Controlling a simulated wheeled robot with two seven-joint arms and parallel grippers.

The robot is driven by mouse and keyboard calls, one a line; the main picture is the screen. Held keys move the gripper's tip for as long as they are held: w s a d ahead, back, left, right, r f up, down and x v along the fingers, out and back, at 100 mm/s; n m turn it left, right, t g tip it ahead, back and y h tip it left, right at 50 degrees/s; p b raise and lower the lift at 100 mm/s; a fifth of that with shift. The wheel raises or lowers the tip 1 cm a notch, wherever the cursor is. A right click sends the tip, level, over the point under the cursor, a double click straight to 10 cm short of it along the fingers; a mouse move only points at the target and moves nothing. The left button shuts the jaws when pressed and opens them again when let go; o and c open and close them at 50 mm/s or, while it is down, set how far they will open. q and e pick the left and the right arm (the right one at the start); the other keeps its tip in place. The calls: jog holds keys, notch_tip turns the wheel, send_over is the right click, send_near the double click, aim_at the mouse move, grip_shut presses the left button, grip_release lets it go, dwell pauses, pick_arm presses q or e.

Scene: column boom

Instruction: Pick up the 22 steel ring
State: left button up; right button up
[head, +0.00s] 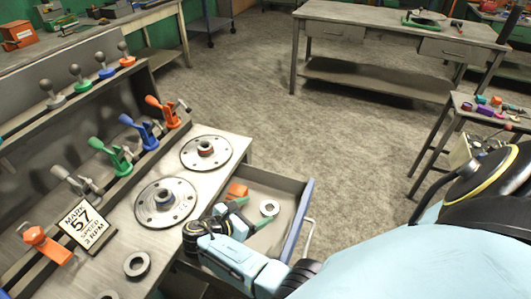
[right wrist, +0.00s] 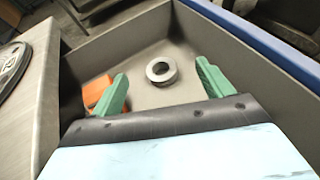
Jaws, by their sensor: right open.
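A steel ring (head: 269,208) lies flat on the floor of the open drawer (head: 296,186); no number is readable on it. In the right wrist view the ring (right wrist: 151,75) lies beyond and between the green fingertips. My right gripper (head: 252,212) is open and reaches into the drawer with nothing between its fingers; it also shows in the right wrist view (right wrist: 162,82). Two more grey rings, one whole (head: 137,264) and one cut by the frame edge (head: 109,295), lie on the bench top. My left gripper is not in view.
An orange block (head: 237,190) lies in the drawer beside my left-hand finger, near the wall. The drawer walls surround the gripper. Two round flanged discs (head: 166,203) (head: 206,152) sit on the bench, beside a sign reading 57 (head: 87,225) and a rack of coloured clamps.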

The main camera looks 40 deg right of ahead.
aim_at(269, 208)
notch_tip(269, 208, down, 3)
jog(key=shift+w+b, duration=0.15)
jog(key=shift+b, duration=0.8)
jog(key=shift+f+b, duration=0.35)
jog(key=shift+b, duration=0.05)
jog(key=shift+f, duration=0.15)
jog(key=shift+x, duration=1.15)
jog(key=b+x, duration=0.1)
jog(key=x, duration=0.4)
jog(key=shift+w+d+b, duration=0.1)
jog(key=shift+w+b, duration=0.05)
jog(key=shift+b, duration=0.15)
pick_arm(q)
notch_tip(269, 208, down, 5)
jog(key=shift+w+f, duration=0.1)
pick_arm(e)
jog(key=shift+c, duration=0.5)
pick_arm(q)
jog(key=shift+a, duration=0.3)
pick_arm(e)
jog(key=c, duration=1.2)
